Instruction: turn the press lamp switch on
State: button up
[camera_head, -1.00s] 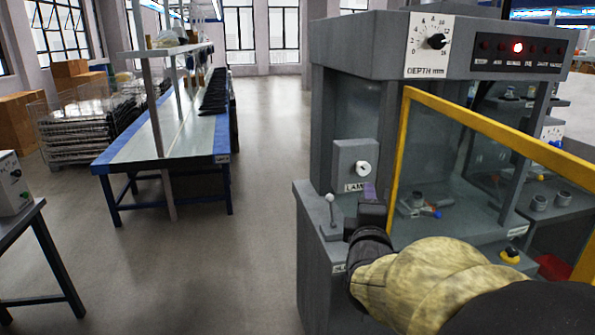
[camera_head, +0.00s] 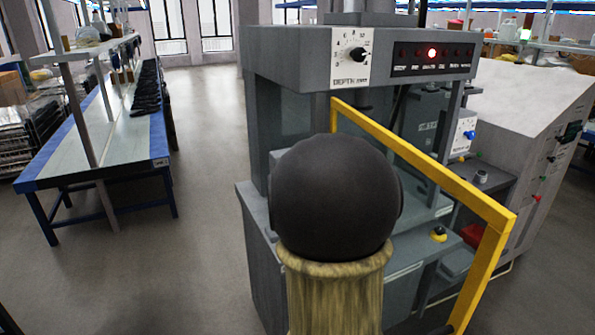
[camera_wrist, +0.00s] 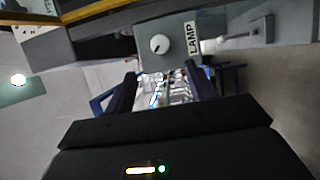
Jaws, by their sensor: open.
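The press lamp switch is a pale round knob (camera_wrist: 159,44) on a grey box (camera_wrist: 150,33) with a LAMP label (camera_wrist: 193,38), in the wrist view. The image there is tilted, and the knob's pointer is too small to read. My gripper (camera_wrist: 164,74) is open and empty, its two dark fingers pointing toward the box with the knob just beyond the fingertips. They look apart from the knob. In the head view the grey press (camera_head: 288,48) stands in the middle; my arm hides the lamp knob and my gripper there.
A yellow guard frame (camera_head: 425,160) stands out from the press front, just right of my arm. The press head carries a depth dial (camera_head: 357,54) and a lit red light (camera_head: 431,53). A blue-edged bench (camera_head: 85,150) is at left, with clear floor (camera_head: 205,190) between.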

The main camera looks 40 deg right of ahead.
jog(key=p+x, duration=0.2)
jog(key=x, duration=0.9)
jog(key=shift+w+d+p, duration=0.2)
jog(key=shift+w+p, duration=0.15)
jog(key=shift+p, duration=0.05)
jog(key=c, duration=1)
